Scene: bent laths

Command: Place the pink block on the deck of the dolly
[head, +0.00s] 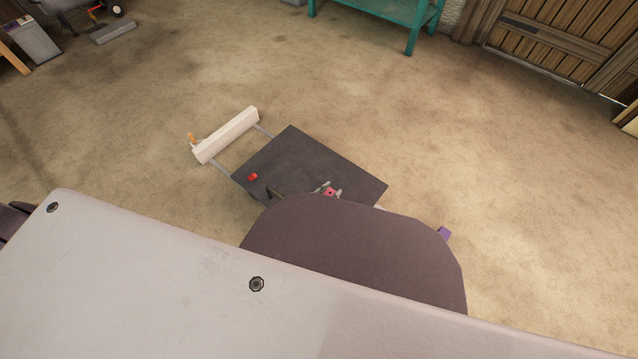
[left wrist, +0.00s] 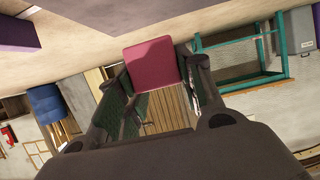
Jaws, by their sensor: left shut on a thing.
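The pink block (head: 331,192) shows as a small patch at the far edge of a large dark shape in the head view. In the left wrist view the pink block (left wrist: 152,64) sits between the two fingers of my left gripper (left wrist: 160,78), which is shut on it. My left gripper also shows in part in the head view (head: 328,188). The dolly's dark grey deck (head: 305,155) lies beyond and around it in that picture; its near part is hidden. I cannot tell the block's height above the deck. My right gripper is not in view.
A small red block (head: 252,177) is on the deck's left part. A white bar (head: 227,136) joins the deck's left side by rods. A purple block (head: 444,234) shows at the right. A teal bench (head: 390,12) stands at the back. The floor between is clear.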

